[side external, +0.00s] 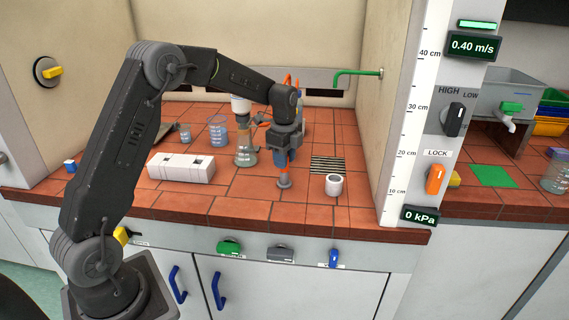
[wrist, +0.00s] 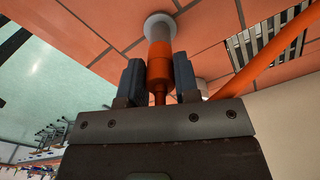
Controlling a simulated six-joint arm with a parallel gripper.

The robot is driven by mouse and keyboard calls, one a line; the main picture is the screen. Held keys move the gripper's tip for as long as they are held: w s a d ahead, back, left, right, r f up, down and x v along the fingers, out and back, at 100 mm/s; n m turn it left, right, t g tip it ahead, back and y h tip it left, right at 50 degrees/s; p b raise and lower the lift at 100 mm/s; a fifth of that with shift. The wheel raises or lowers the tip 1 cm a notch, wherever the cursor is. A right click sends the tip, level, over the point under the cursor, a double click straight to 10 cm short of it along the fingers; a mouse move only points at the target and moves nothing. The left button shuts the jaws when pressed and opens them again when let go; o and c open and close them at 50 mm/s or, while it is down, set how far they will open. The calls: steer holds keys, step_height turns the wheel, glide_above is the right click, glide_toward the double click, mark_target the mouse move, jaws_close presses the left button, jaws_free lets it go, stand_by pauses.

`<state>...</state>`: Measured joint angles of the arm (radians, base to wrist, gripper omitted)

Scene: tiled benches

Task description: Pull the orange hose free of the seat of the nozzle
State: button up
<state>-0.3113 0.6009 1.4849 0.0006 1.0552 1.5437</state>
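The orange hose (wrist: 159,70) has an upright end piece, orange with a grey lower part, between my gripper's two blue fingers. The same end shows as a short orange stretch (side external: 283,171) below the fingers in the side view. It stands on the round grey nozzle seat (side external: 284,184), which also shows as a pale disc in the wrist view (wrist: 158,20). The hose's end appears still in the seat. My gripper (side external: 281,158) points down, its fingers close against both sides of the hose end (wrist: 159,68). The fingers hide part of the hose in the side view.
A white mug (side external: 334,186) and a slotted drain (side external: 328,164) are to the right. A flask (side external: 246,154) stands close behind left, with a white block (side external: 181,167) farther left. A green tap pipe (side external: 355,72) is on the right wall. The front tiles are clear.

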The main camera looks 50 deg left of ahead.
steer(key=c, duration=0.4)
steer(key=shift+r, duration=1.75)
steer(key=shift+c, duration=0.2)
step_height(320, 180, up, 8)
stand_by(0.4)
